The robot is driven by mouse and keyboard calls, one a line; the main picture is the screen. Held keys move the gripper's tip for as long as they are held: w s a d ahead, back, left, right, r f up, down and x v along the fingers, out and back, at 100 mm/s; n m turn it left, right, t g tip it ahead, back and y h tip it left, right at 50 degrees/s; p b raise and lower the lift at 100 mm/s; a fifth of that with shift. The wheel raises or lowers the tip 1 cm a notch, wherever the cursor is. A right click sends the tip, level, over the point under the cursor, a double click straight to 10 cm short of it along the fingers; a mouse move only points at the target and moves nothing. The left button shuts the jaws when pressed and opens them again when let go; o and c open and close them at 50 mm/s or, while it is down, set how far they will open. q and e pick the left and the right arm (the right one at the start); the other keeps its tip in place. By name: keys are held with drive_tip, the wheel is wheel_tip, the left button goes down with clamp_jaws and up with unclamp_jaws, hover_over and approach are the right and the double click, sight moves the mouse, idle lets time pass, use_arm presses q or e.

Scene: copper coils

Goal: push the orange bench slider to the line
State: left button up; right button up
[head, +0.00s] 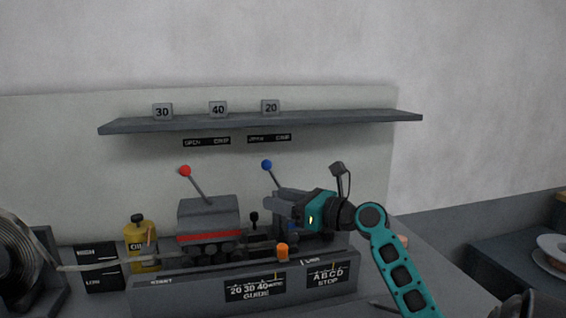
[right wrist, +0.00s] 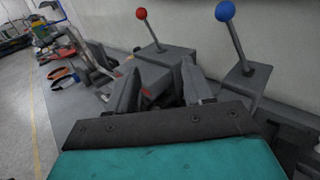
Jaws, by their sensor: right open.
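The orange slider (head: 282,250) is a small upright knob on the top edge of the grey front guide (head: 200,289), right of the middle. Small pale marks (head: 305,262) lie just to its right; I cannot tell which one is the line. My right gripper (head: 268,202) is open and empty, above and slightly left of the slider, apart from it, pointing left. In the right wrist view its fingers (right wrist: 160,80) stand apart before the grey machine. The slider cannot be made out there. My left gripper is not in view.
A red-knobbed lever (head: 185,171) and a blue-knobbed lever (head: 267,165) stand up near my gripper. A grey machine block (head: 208,214) is behind the guide. A yellow oil can (head: 140,240) and a coil (head: 18,262) are left. A shelf (head: 340,120) hangs above.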

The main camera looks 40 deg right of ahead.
wheel_tip(320, 180, up, 7)
idle(0.3)
